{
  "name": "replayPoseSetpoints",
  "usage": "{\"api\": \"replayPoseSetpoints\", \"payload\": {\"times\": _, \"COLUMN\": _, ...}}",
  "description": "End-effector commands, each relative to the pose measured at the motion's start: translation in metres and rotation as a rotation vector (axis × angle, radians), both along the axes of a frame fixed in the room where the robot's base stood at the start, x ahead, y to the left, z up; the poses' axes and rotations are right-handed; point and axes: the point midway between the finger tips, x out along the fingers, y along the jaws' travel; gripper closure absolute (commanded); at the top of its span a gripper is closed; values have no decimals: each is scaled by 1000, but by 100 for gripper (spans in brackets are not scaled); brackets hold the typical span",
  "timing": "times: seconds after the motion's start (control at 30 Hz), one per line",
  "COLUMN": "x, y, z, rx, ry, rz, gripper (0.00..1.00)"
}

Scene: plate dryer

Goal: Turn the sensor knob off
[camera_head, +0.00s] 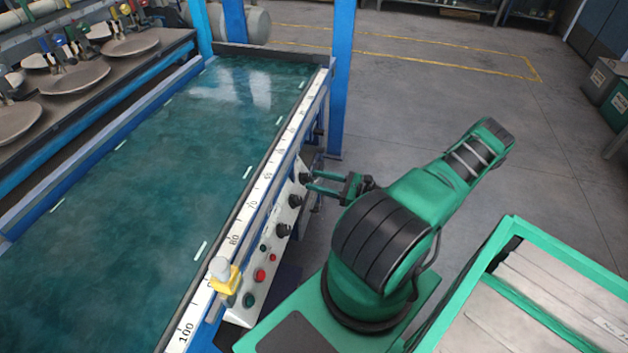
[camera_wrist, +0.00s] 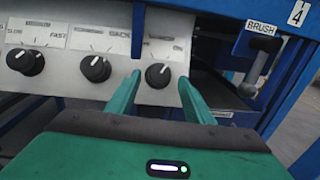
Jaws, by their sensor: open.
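A white control panel (camera_head: 268,262) runs along the side of the plate dryer. In the wrist view it carries three black knobs in a row. The rightmost knob (camera_wrist: 158,75) lies between the fingertips of my gripper (camera_wrist: 160,79); its white mark points up and to the right. The lettering above it is too small to read, so I cannot confirm that it is the sensor knob. My gripper is open, one green finger on each side of this knob; I cannot tell whether they touch it. In the head view my gripper (camera_head: 312,182) reaches the panel's far end.
The middle knob (camera_wrist: 96,68) and the left knob (camera_wrist: 25,62) sit left of my fingers. A BRUSH lever (camera_wrist: 256,74) stands to the right. Red and green buttons (camera_head: 260,274) and a yellow switch box (camera_head: 225,277) are at the panel's near end. A blue post (camera_head: 342,90) rises beyond.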

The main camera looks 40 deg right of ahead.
Motion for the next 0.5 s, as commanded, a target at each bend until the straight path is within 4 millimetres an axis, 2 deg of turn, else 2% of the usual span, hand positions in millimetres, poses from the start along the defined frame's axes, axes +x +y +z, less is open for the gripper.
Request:
{"api": "replayPoseSetpoints", "payload": {"times": 0.2, "x": 13, "y": 7, "z": 0, "rx": -1, "ry": 0, "rz": 0, "gripper": 52}}
{"api": "replayPoseSetpoints", "payload": {"times": 0.47, "x": 14, "y": 7, "z": 0, "rx": 0, "ry": 0, "rz": 0, "gripper": 52}}
{"api": "replayPoseSetpoints", "payload": {"times": 0.5, "x": 13, "y": 7, "z": 0, "rx": 0, "ry": 0, "rz": 0, "gripper": 57}}
